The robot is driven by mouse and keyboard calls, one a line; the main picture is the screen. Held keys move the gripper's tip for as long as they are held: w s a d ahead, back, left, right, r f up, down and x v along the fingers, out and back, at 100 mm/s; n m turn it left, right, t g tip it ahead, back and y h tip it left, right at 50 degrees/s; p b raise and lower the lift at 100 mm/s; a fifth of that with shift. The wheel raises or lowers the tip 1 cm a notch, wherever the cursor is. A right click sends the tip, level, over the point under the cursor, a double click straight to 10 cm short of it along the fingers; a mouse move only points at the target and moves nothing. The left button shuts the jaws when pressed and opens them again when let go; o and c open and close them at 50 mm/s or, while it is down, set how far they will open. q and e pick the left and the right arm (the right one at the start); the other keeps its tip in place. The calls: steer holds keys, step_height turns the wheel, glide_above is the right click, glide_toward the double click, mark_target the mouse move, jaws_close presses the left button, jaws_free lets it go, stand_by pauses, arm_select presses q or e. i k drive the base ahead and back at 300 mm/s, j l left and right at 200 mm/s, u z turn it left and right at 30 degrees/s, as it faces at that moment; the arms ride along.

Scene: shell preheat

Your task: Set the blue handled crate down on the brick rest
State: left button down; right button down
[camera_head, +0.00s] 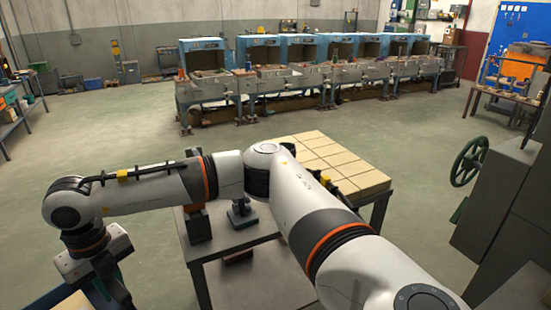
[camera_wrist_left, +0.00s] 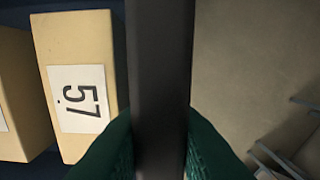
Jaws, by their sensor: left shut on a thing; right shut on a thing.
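The blue crate (camera_head: 40,301) shows only in part at the lower left edge of the head view, with a pale yellow block in it. My right gripper (camera_head: 112,294) points down at the crate and is shut; its fingertips and what they grip are cut off or hidden. In the left wrist view my left gripper (camera_wrist_left: 160,150), with green finger pads, is shut on the crate's dark bar-like handle (camera_wrist_left: 160,70). Yellow blocks, one labelled 57 (camera_wrist_left: 80,98), lie beside the bar. The brick rest (camera_head: 325,150), a pale brick surface on a metal table, stands mid-view, partly behind my right arm.
Dark fixtures (camera_head: 241,212) stand on the table's near left part. A grey cabinet with a green handwheel (camera_head: 469,162) is at the right. Blue-hooded furnace stations (camera_head: 205,60) line the back. The floor left of the table is open.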

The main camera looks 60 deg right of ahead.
mark_target(321, 157)
steer(key=i+j+u, duration=0.1)
steer(key=u, duration=0.8)
steer(key=i+z, duration=0.3)
steer(key=i, duration=0.35)
steer(key=i+j+z, duration=0.25)
steer(key=i, duration=0.35)
steer(key=i+l+z, duration=0.15)
steer(key=i+z, duration=0.3)
steer(key=i+j+z, duration=0.1)
steer(key=i+z, duration=0.3)
steer(key=i, duration=0.25)
steer(key=i+z, duration=0.45)
steer(key=i, duration=0.55)
steer(key=i+j, duration=0.1)
steer(key=i, duration=0.85)
steer(key=i+z, duration=0.35)
steer(key=i, duration=0.15)
steer(key=i+z, duration=0.35)
steer(key=i, duration=0.15)
steer(key=i+z, duration=0.55)
steer(key=z, duration=0.2)
steer(key=i+z, duration=0.35)
steer(key=i+l+z, duration=0.1)
steer(key=i+z, duration=0.45)
steer(key=z, duration=0.15)
steer(key=i+z, duration=0.3)
